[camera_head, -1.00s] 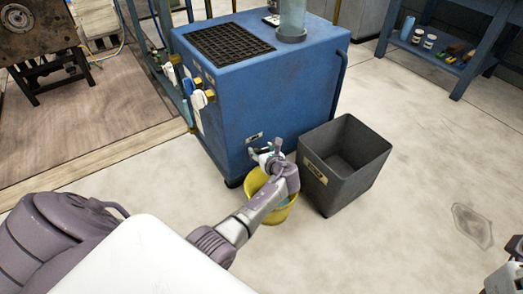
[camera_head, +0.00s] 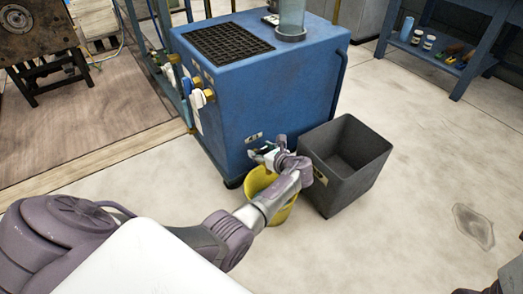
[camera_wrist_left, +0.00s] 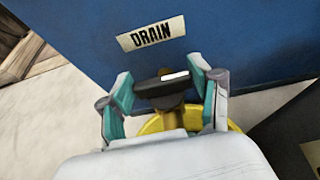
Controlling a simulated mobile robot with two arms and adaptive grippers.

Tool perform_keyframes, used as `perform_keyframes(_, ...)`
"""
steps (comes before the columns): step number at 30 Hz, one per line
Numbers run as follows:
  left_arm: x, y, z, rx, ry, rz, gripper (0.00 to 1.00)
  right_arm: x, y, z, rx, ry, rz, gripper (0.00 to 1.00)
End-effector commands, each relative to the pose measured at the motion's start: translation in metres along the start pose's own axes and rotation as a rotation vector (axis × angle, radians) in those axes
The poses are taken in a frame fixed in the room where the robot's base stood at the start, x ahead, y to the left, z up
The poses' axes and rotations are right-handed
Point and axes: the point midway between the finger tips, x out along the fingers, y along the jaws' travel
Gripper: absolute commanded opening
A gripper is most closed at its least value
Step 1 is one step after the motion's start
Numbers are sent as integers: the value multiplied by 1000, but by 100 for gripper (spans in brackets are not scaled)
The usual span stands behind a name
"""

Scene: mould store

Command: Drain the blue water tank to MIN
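The blue water tank (camera_head: 285,85) stands on the floor at the centre of the head view, with a clear cylinder (camera_head: 291,15) on top. A DRAIN label (camera_wrist_left: 151,34) is on its face in the left wrist view. Below it, a brass valve with a dark, white-marked handle (camera_wrist_left: 160,86) sticks out. My left gripper (camera_head: 266,150) is at this valve; it also shows in the left wrist view (camera_wrist_left: 163,85). Its fingers are apart, one on each side of the handle; whether they touch it is unclear. A yellow bucket (camera_head: 281,215) stands underneath, partly hidden by my arm. The water level cannot be read.
A dark grey bin (camera_head: 350,185) stands close to the right of the bucket. Blue and brass valves (camera_head: 199,97) stick out of the tank's left side. A blue shelf (camera_head: 462,50) is at the back right.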

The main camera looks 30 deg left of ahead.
Motion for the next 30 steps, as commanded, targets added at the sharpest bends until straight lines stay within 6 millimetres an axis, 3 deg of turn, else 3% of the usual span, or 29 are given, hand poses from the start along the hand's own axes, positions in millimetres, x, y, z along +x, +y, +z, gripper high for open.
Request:
perform_keyframes(1, 0, 1, 0, 1, 0, 1, 75, 0, 0, 0, 0, -1, 1, 40)
perform_keyframes(3, 0, 0, 0, 1, 0, 0, 87, -1, 0, 0, 0, -3, 1, 40)
perform_keyframes(4, 0, 0, 0, 1, 0, 0, 88, -1, 0, 0, 0, -3, 2, 40)
perform_keyframes(16, -7, -1, -1, 0, 0, -3, 88, -3, 0, 2, 1, -14, 5, 40)
perform_keyframes(30, -98, 0, -1, 0, 3, -3, 88, -2, 0, 2, 1, -9, 3, 40)
